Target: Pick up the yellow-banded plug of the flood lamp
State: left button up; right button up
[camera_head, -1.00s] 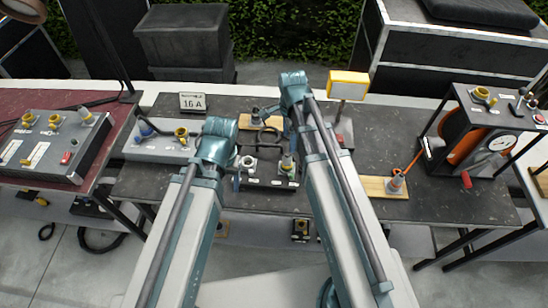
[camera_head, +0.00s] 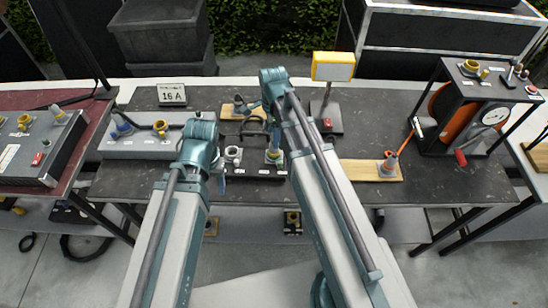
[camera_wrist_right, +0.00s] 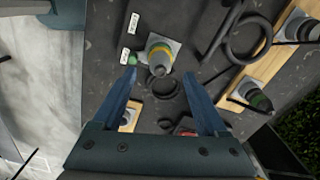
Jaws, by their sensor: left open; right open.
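The flood lamp (camera_head: 333,66) stands at the back of the dark table, with a yellow-framed head on a post. A grey plug with a yellow band (camera_wrist_right: 160,48) stands in the black unit on the table; it also shows in the head view (camera_head: 273,156). My right gripper (camera_wrist_right: 160,76) is open above the unit, its fingertips either side of the plug's lower edge in the wrist view; I cannot tell the height gap. The lamp's cable is partly hidden by my right arm. My left gripper (camera_head: 217,182) is open and empty at the unit's left.
A small green item (camera_wrist_right: 131,58) is close beside the plug. Wooden boards with other grey plugs lie near, one with an orange cable (camera_head: 390,165). A grey socket box (camera_head: 140,148) stands left and a cable-reel frame (camera_head: 478,105) right. Bare tabletop shows at right (camera_head: 375,125).

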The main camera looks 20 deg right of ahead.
pick_arm(q)
jog(key=shift+f, duration=0.7)
pick_arm(e)
jog(key=shift+f, duration=0.7)
pick_arm(q)
jog(key=shift+b, duration=0.3)
pick_arm(e)
notch_tip(320, 180, down, 5)
jog(key=b, duration=0.5)
jog(key=shift+d+f, duration=0.15)
jog(key=shift+f, duration=0.05)
pick_arm(q)
notch_tip(320, 180, down, 5)
jog(key=shift+f, duration=0.1)
pick_arm(e)
jog(key=shift+r, duration=0.1)
jog(key=shift+c, duration=0.3)
grip_shut()
